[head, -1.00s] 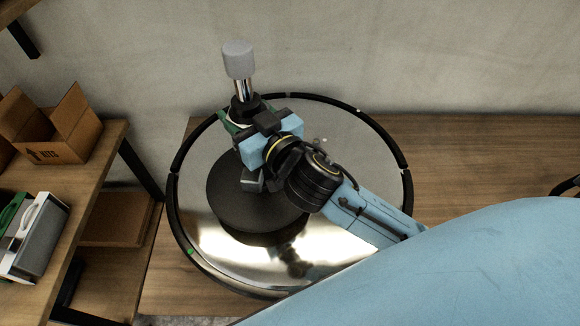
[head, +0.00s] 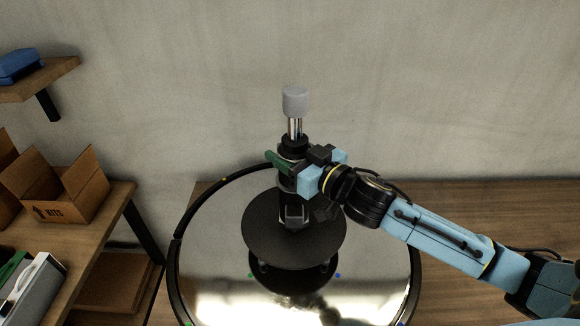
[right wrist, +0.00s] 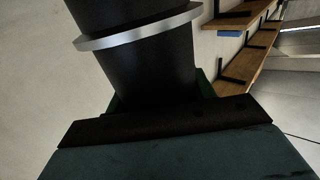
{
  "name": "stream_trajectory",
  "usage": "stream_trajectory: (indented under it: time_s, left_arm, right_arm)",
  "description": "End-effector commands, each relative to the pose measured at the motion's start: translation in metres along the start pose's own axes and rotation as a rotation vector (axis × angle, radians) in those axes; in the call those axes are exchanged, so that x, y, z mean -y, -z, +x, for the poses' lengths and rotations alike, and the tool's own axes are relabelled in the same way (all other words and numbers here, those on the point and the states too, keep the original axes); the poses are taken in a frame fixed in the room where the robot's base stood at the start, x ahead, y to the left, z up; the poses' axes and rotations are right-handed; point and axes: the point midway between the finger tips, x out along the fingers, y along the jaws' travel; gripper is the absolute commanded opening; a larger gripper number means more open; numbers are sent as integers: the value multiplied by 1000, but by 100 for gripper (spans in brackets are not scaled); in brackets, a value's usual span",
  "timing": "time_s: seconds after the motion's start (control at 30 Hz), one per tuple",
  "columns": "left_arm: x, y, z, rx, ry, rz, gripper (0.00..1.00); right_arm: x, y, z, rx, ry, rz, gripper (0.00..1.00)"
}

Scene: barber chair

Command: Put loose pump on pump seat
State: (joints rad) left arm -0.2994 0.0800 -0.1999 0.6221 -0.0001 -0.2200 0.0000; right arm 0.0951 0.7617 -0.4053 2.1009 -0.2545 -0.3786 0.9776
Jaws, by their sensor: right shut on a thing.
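The pump (head: 295,102) has a grey cap, a chrome rod and a black body. It stands upright in the head view, over the middle of a round black disc (head: 262,235) that looks like the pump seat. My right gripper (head: 290,170) is shut around the black body from the right. In the right wrist view the body (right wrist: 150,65), with a silver ring, rises between the fingers. The pump's lower end is near the disc; I cannot tell whether it touches or is seated. My left gripper is out of view.
The disc lies on a wide mirror-like round base (head: 215,240) with a black rim, above a wooden surface (head: 470,205). On the left are a wooden shelf (head: 105,210) with an open cardboard box (head: 75,195) and a higher shelf (head: 40,80). A plain wall stands behind.

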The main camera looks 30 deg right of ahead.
Motion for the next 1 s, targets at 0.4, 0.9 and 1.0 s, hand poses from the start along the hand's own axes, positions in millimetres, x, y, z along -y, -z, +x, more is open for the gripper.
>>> stream_trajectory:
  time_s: [0.4,0.9,1.0]
  left_arm:
    - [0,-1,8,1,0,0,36]
    - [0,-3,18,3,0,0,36]
    - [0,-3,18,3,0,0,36]
  right_arm:
    - [0,-20,2,-29,4,-9,0]
    - [0,-55,2,-28,4,-9,0]
    - [0,-55,2,-28,4,-9,0]
